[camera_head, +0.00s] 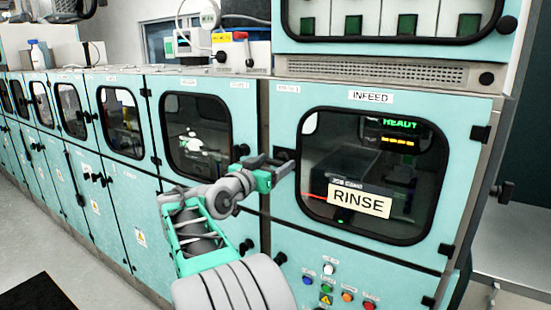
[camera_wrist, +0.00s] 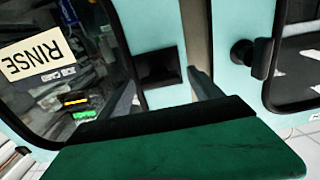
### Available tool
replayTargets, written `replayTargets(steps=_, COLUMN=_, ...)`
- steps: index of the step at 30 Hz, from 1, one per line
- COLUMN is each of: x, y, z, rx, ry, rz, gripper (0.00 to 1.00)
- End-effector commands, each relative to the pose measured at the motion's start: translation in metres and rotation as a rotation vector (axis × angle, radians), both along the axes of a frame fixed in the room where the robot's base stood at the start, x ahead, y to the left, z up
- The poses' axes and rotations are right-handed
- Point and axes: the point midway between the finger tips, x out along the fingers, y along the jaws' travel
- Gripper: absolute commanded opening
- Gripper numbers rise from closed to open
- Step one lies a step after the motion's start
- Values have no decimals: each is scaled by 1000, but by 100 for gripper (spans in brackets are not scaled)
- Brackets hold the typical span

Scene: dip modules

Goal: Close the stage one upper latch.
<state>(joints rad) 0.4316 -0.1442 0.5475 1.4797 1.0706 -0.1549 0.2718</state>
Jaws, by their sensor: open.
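My gripper (camera_head: 277,164) is open at the left edge of the INFEED door, and its two fingers also show in the wrist view (camera_wrist: 165,92). A black latch block (camera_head: 285,154) sits on that door edge beside the fingertips. In the wrist view the block (camera_wrist: 157,65) appears between the fingers, with nothing visibly gripped; contact cannot be told. A second black latch (camera_head: 240,152) is on the neighbouring door to the left, and its knob (camera_wrist: 246,56) stands out at the right of the wrist view. The small door labels are too small to read, so I cannot tell which latch is stage one.
The INFEED window (camera_head: 372,172) carries a RINSE card (camera_head: 359,202). Below it are several coloured buttons (camera_head: 348,297) and another dark knob (camera_head: 280,259). More turquoise doors (camera_head: 100,170) run off to the left. Open floor (camera_head: 75,262) lies in front of them.

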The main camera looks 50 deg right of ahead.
Motion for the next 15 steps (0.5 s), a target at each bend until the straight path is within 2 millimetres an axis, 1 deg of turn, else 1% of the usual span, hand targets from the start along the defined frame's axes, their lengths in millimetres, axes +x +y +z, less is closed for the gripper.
replayTargets(steps=1, x=0, y=-6, z=2, rx=0, ry=0, rz=-1, gripper=75)
replayTargets(steps=3, x=1, y=-11, z=1, rx=0, ry=0, rz=0, gripper=75)
replayTargets(steps=11, x=2, y=-12, z=0, rx=1, ry=-1, rz=3, gripper=74)
replayTargets(steps=15, x=2, y=-12, z=0, rx=1, ry=-1, rz=3, gripper=62)
